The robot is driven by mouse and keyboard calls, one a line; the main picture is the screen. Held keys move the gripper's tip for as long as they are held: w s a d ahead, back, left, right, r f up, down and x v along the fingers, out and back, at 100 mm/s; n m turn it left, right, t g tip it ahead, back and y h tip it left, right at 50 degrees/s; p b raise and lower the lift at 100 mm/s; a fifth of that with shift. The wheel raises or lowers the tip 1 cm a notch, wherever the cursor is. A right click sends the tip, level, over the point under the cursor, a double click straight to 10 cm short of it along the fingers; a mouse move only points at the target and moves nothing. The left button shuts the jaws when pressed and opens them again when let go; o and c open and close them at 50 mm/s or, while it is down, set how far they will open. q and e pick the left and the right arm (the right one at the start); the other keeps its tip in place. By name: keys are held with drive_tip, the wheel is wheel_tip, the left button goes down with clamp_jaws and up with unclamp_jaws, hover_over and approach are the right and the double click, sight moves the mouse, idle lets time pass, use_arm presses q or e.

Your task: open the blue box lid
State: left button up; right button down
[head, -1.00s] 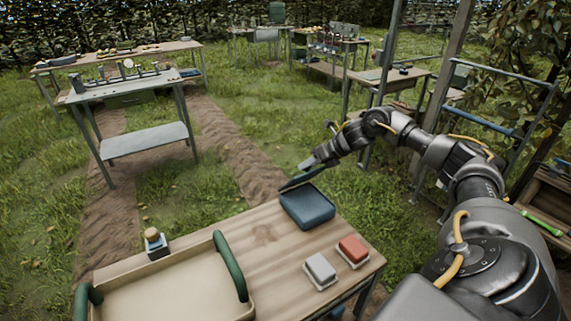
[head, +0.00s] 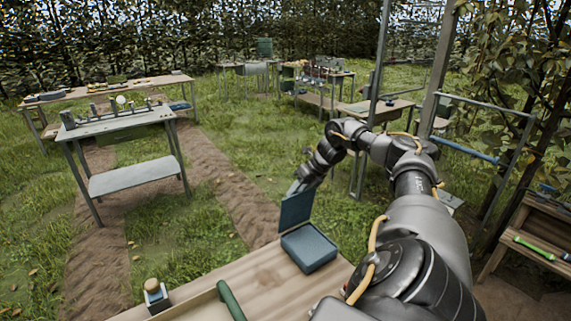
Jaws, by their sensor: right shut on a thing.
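The blue box (head: 310,252) sits near the far edge of the wooden table (head: 262,283). Its blue lid (head: 296,210) stands raised, roughly upright, at the box's far left side. My right gripper (head: 298,187) is at the lid's top edge and shut on it; its fingertips are small and partly hidden in this view. My left gripper is not in view.
A tray with a green handle (head: 230,300) and a small stamp-like object with a round knob (head: 154,292) are on the near table. A grey metal table (head: 125,125) stands at left. A wooden shelf (head: 540,235) with a green tool is at right.

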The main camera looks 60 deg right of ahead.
drive_tip(key=shift+w+d+r, duration=0.1)
drive_tip(key=shift+w+d, duration=0.1)
drive_tip(key=shift+w, duration=0.3)
drive_tip(key=c, duration=1.1)
unclamp_jaws()
drive_tip(key=v, duration=0.9)
drive_tip(key=shift+s+r, duration=0.25)
drive_tip(key=shift+s+d+r, duration=0.2)
drive_tip(key=shift+s+r, duration=0.05)
drive_tip(key=shift+r, duration=0.1)
